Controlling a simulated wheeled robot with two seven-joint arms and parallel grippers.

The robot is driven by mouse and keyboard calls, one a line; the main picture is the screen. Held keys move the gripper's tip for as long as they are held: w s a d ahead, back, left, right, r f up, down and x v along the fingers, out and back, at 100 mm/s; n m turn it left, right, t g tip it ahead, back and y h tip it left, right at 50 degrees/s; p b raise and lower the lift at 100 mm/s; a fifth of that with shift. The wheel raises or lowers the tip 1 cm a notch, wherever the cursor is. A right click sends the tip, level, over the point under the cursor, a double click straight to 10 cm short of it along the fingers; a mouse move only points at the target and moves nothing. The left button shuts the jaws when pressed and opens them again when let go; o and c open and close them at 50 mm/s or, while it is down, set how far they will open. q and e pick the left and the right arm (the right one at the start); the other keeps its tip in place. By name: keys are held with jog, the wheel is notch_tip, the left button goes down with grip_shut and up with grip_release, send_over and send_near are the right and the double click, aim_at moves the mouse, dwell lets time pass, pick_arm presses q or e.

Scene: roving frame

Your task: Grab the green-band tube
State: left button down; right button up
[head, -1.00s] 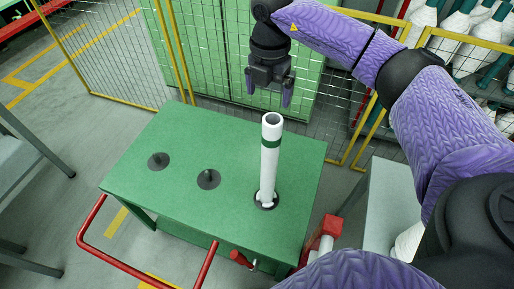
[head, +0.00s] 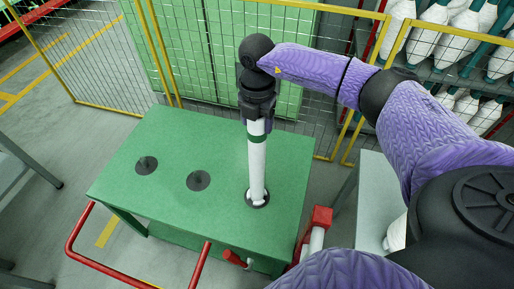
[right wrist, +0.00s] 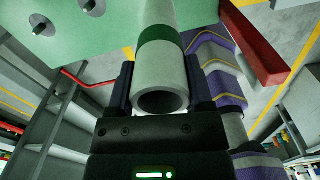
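The green-band tube (head: 257,170) is white with a green band near its top. It stands upright on a dark round base on the green table. My right gripper (head: 257,122) is over its top end, pointing down, with a finger on each side just above the band. In the right wrist view the tube's open end (right wrist: 160,98) sits between the two dark fingers (right wrist: 161,88). The fingers are close to its wall, but I cannot tell whether they press on it. My left gripper is out of view.
The green table (head: 222,150) has two empty dark round bases (head: 198,181) left of the tube. A red rail (head: 140,275) runs along its front. A yellow-framed mesh fence (head: 100,60) stands behind, and a grey surface (head: 375,205) is at right.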

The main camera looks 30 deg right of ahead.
grip_shut()
